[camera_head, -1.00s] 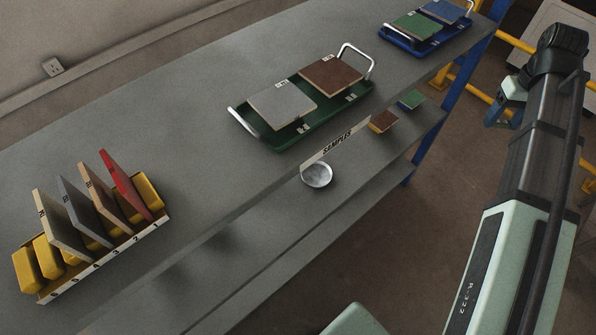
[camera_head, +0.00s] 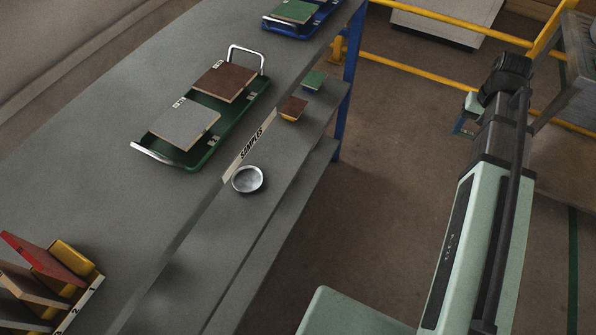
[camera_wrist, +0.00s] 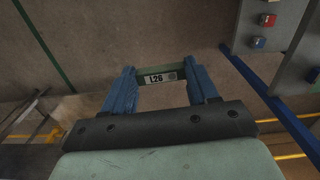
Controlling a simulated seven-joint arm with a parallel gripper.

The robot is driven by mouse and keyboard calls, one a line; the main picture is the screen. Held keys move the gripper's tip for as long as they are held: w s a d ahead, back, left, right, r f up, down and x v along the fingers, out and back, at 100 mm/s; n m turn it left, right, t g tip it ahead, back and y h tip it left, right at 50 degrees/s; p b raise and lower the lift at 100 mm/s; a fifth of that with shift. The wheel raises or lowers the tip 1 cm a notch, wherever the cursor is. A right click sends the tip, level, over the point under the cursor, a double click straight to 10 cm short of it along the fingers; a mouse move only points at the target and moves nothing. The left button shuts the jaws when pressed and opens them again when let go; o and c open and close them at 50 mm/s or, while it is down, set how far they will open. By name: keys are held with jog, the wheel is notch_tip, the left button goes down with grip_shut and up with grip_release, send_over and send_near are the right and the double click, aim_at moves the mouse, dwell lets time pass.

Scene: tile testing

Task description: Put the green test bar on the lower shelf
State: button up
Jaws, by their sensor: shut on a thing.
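My gripper (camera_wrist: 162,82) is shut on the green test bar (camera_wrist: 148,79), which spans its two blue fingers in the wrist view. A white label reading "L26" faces the camera. The bar is held over open floor, clear of the bench. In the head view, my gripper (camera_head: 461,121) is partly hidden by the arm at the right, and I cannot make out the bar there. Below the bench top (camera_head: 110,215) is a shelf (camera_head: 245,225) with a "SAMPLES" sign (camera_head: 250,148). A lower shelf level (camera_head: 285,235) shows beneath it, bare where visible.
The upper of these shelves holds a round metal dish (camera_head: 248,180), a brown sample (camera_head: 293,108) and a green sample (camera_head: 314,79). A green tray (camera_head: 205,158) with tiles stands on the bench top. A blue post (camera_head: 350,55) and yellow rails (camera_head: 430,75) stand beyond.

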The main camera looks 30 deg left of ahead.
jog(key=shift+s+a+f, duration=0.2)
jog(key=shift+s+f, duration=0.05)
jog(key=shift+f, duration=0.15)
jog(key=s+a+f+n, duration=0.3)
jog(key=s+a+f, duration=0.15)
jog(key=a, duration=0.85)
jog(key=s+a+f+n, duration=0.25)
jog(key=a+f, duration=0.35)
jog(key=a, duration=0.6)
jog(key=s+a+f+n, duration=0.2)
jog(key=s+a+f, duration=0.25)
jog(key=a, duration=0.85)
jog(key=w+a+f+n, duration=0.1)
jog(key=a+n, duration=0.1)
jog(key=w+a+f+n, duration=0.1)
jog(key=a+f+n, duration=0.1)
jog(key=w+a+f+n, duration=0.1)
jog(key=w+a+n, duration=0.1)
jog(key=shift+w+a+f, duration=0.1)
jog(key=shift+f, duration=0.2)
jog(key=shift+w+a+n, duration=0.2)
jog(key=shift+w+n, duration=0.1)
jog(key=shift+n, duration=0.75)
jog(key=shift+a+n, duration=0.1)
jog(key=shift+n, duration=0.8)
